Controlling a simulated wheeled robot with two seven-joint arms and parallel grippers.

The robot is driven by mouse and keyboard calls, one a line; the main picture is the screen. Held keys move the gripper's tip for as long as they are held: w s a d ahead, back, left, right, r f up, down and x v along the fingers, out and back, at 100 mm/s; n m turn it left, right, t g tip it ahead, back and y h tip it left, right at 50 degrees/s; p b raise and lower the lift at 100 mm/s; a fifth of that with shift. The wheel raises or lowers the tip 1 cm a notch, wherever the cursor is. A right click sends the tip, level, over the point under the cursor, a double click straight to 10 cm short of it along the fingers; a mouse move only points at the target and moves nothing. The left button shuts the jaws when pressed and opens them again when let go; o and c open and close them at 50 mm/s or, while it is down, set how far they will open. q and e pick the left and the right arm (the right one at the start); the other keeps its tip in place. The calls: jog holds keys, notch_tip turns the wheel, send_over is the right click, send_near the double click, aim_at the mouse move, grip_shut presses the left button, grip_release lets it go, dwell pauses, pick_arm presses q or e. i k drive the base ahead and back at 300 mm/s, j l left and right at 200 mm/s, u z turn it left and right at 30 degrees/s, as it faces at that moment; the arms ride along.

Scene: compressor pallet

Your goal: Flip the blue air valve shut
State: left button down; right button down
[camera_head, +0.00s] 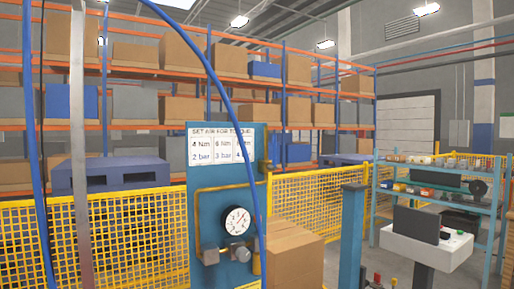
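A blue upright panel (221,180) stands near the centre of the head view. It carries a white pressure chart (221,146), a round gauge (237,220) and a yellow pipe (196,215). Below the gauge is a grey metal fitting (240,252), with a small dark blue part (211,257) at its left. I cannot tell whether this part is the blue air valve, nor its open or shut position. A blue hose (232,110) hangs across the panel's right side and hides part of it. Neither of my grippers is in view.
A cardboard box (294,256) stands right of the panel, beside a blue post (352,235). Yellow mesh fencing (130,240) runs behind, with loaded racks (150,70) beyond. A blue shelf unit (470,205) and a white bench top (425,245) are at right.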

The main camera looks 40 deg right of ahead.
aim_at(273, 167)
jog(key=l+u, duration=0.1)
jog(key=l, duration=0.65)
jog(key=i+l, duration=0.1)
jog(key=l, duration=0.7)
jog(key=i+u, duration=0.05)
